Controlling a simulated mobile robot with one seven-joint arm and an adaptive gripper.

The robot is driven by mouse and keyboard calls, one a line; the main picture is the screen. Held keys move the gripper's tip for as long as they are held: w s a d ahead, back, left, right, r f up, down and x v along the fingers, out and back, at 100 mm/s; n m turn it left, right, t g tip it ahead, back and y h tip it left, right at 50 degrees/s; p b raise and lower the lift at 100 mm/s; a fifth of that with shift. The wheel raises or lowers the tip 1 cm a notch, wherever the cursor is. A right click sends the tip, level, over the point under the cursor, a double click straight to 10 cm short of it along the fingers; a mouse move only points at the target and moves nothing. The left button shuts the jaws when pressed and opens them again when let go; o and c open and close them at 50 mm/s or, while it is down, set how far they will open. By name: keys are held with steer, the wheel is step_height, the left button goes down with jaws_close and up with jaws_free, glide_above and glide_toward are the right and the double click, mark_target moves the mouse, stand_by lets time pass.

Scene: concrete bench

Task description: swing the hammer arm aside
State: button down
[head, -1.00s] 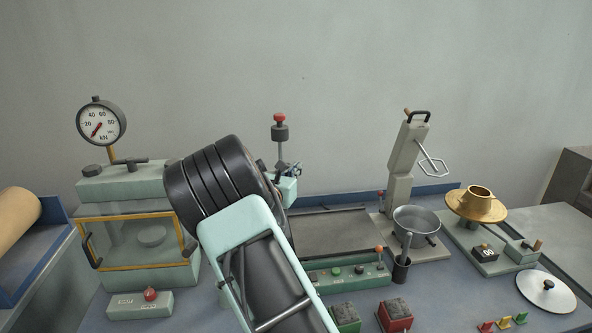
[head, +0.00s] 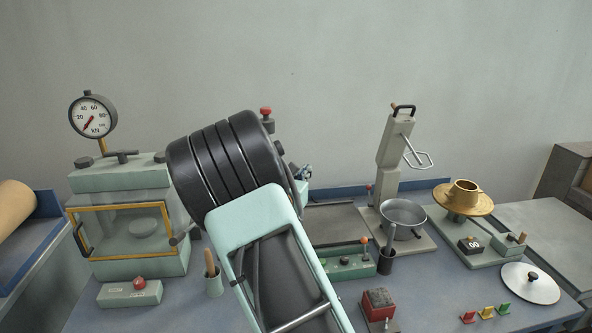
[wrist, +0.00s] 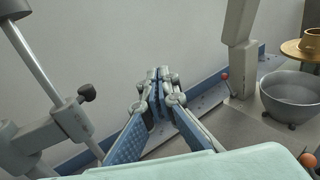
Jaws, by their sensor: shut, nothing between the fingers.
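A dark cylindrical weight with a red knob (head: 266,112), probably the hammer's top, shows behind my arm in the head view; my arm hides most of what is below it. In the wrist view a grey post and rod with a clamp block (wrist: 72,120) and dark knob (wrist: 87,93) stand at the left, probably part of the hammer arm. My gripper (wrist: 160,75) is shut and empty, its fingertips together, to the right of the clamp and apart from it in the picture. In the head view its fingers (head: 304,172) show only partly, past my wrist.
A grey mixer column (head: 394,145) with a metal bowl (head: 403,216) stands to the right. A green control box (head: 345,262) and dark cup (head: 386,260) are in front. A brass cone table (head: 464,200) is farther right. A press (head: 130,225) with gauge (head: 93,115) is at left.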

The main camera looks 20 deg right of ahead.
steer(key=shift+s+d+r, duration=0.1)
steer(key=shift+s+d, duration=0.25)
steer(key=shift+s, duration=0.3)
steer(key=shift+s+d, duration=0.4)
steer(key=shift+s, duration=0.25)
steer(key=shift+s+d+r, duration=0.1)
steer(key=shift+s+d, duration=0.25)
steer(key=shift+s, duration=0.3)
